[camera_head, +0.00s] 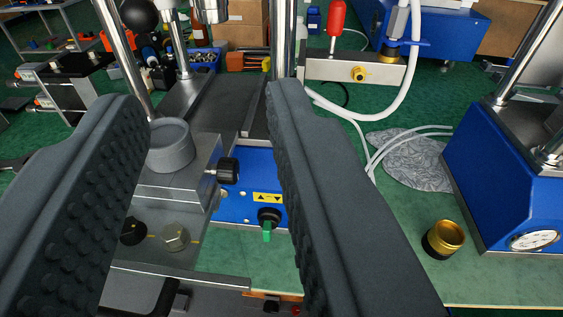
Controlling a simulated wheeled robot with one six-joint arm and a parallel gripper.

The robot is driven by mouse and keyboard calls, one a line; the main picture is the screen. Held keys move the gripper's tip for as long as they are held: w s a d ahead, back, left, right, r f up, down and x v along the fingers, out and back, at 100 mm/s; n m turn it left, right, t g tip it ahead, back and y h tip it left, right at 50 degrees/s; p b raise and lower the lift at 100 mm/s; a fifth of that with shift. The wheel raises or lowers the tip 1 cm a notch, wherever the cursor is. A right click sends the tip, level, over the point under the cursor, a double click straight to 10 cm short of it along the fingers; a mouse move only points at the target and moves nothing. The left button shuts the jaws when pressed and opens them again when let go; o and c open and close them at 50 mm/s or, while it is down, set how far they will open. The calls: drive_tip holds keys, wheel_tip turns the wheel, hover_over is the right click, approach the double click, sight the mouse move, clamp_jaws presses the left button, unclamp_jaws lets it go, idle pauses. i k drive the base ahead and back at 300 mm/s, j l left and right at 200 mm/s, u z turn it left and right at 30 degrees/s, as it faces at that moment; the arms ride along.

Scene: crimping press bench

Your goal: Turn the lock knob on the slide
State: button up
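The slide (200,190) is a grey metal block left of centre, with a grey round cup (171,145) standing on it. A black ribbed knob (228,170) sticks out of the slide's right side on a short shaft; it looks like the lock knob. My gripper (205,105) is open. Its two dark grey studded fingers stand wide apart, with the knob showing in the gap between them, nearer the right finger. Neither finger appears to touch the knob. The left finger hides part of the slide's left side.
A black dial (133,231) and a hex bolt (176,237) sit below the slide. Steel columns (285,45) rise behind. A brass fitting (443,239) stands at right.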

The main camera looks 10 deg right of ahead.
sight(226, 171)
drive_tip(key=k+l+z, duration=0.1)
drive_tip(key=l, duration=0.25)
drive_tip(key=k+l+z, duration=0.1)
drive_tip(key=l, duration=0.25)
drive_tip(key=k+l, duration=0.25)
drive_tip(key=l, duration=0.15)
drive_tip(key=k+l+z, duration=0.15)
drive_tip(key=l, duration=0.2)
